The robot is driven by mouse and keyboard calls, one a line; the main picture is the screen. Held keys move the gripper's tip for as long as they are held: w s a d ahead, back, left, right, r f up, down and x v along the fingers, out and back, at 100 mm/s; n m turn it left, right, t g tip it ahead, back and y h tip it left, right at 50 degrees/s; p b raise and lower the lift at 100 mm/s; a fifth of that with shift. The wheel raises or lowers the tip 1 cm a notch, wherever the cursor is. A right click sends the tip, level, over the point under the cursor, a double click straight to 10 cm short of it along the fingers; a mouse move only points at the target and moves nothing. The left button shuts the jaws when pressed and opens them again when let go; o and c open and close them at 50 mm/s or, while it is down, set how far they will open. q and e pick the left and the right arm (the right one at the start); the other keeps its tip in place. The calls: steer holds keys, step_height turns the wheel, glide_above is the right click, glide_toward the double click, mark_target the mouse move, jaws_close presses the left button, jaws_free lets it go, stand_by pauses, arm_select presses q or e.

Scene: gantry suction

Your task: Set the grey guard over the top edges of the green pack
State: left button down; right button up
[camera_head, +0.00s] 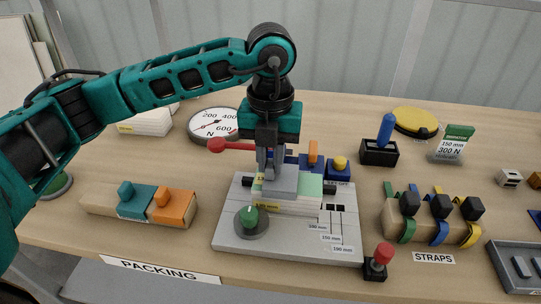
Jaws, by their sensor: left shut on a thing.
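My left gripper (268,156) points straight down in the middle of the picture and is shut on the grey guard (281,182). The guard is at the top of the pale green pack (310,187), covering part of it. I cannot tell whether the guard rests on the pack's edges or is held just above them. My right gripper is not in view.
A dark green knob (249,217) stands at the plate's front left. A red-topped post (381,256) stands at front right. Straps (440,218) hang on a block to the right.

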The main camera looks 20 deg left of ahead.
mark_target(270, 164)
arm_select(q)
steer(key=shift+f+b, duration=0.35)
steer(key=shift+f, duration=0.15)
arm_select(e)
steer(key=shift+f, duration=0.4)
arm_select(q)
steer(key=c, duration=1)
jaws_free()
steer(key=shift+r, duration=0.75)
step_height(270, 164, up, 12)
steer(key=shift+f+p, duration=0.2)
steer(key=shift+p, duration=0.5)
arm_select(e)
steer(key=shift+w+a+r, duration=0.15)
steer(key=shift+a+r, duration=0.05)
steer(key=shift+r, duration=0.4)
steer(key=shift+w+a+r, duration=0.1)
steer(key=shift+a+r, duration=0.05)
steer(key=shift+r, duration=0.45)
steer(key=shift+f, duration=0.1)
